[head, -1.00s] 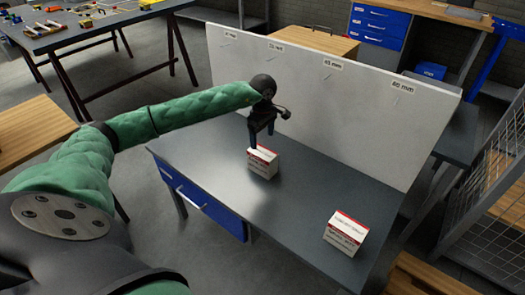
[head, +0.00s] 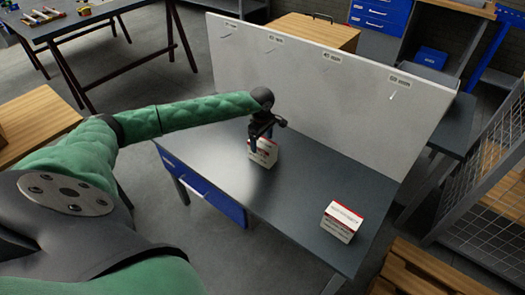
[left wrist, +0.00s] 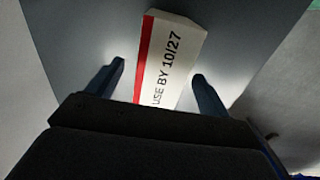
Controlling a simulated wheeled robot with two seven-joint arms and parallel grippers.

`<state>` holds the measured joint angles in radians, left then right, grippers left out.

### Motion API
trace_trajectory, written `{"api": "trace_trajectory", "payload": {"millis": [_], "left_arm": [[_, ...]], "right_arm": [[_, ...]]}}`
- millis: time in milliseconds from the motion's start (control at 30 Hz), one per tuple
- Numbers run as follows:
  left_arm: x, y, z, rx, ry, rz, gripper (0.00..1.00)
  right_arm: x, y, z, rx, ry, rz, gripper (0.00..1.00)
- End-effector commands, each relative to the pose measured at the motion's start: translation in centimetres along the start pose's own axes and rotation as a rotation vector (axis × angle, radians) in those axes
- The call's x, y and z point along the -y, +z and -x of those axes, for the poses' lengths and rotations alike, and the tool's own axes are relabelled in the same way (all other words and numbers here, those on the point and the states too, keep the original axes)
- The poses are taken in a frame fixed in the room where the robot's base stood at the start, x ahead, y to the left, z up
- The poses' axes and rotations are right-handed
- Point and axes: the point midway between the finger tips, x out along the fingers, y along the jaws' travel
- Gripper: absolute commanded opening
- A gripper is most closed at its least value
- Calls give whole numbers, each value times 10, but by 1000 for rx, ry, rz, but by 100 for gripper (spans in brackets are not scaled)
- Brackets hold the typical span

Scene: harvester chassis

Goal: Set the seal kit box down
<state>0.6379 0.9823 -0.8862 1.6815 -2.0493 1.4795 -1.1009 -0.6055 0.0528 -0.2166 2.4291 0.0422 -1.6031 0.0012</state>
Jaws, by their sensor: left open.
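A white box with a red band (head: 266,152) stands on the dark bench top (head: 235,172), left of the bench's middle. In the left wrist view the same box (left wrist: 170,62) shows the print "USE BY 10/27" on its white face. My left gripper (head: 258,142) is at the top of this box, pointing down. In the left wrist view its open fingers (left wrist: 157,85) are on either side of the box, with visible gaps. The gripper hides part of the box in the head view. A second, similar box (head: 341,223) stands near the bench's front right. My right gripper is not in view.
A pale upright panel (head: 300,75) with small size labels runs along the bench's back edge. A blue drawer (head: 205,190) is under the front left. The bench top between the two boxes is clear. A wire mesh rack (head: 485,185) stands at the right.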

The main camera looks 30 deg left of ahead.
Motion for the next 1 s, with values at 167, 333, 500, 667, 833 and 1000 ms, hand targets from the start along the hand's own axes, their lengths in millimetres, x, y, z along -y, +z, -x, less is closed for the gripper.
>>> {"api": "trace_trajectory", "payload": {"millis": [167,333,500,667,833,1000], "left_arm": [[1,2,-10,0,-2,0,80],[2,5,-32,1,-3,1,80],[1,5,-50,1,-1,1,80],[1,4,-52,0,0,0,80],[1,4,-52,0,0,0,58],[1,4,-52,0,0,0,26]], "right_arm": [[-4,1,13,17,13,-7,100],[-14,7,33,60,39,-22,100],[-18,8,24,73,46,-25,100],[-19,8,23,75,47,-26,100],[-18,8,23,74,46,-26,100],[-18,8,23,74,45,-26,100]]}}
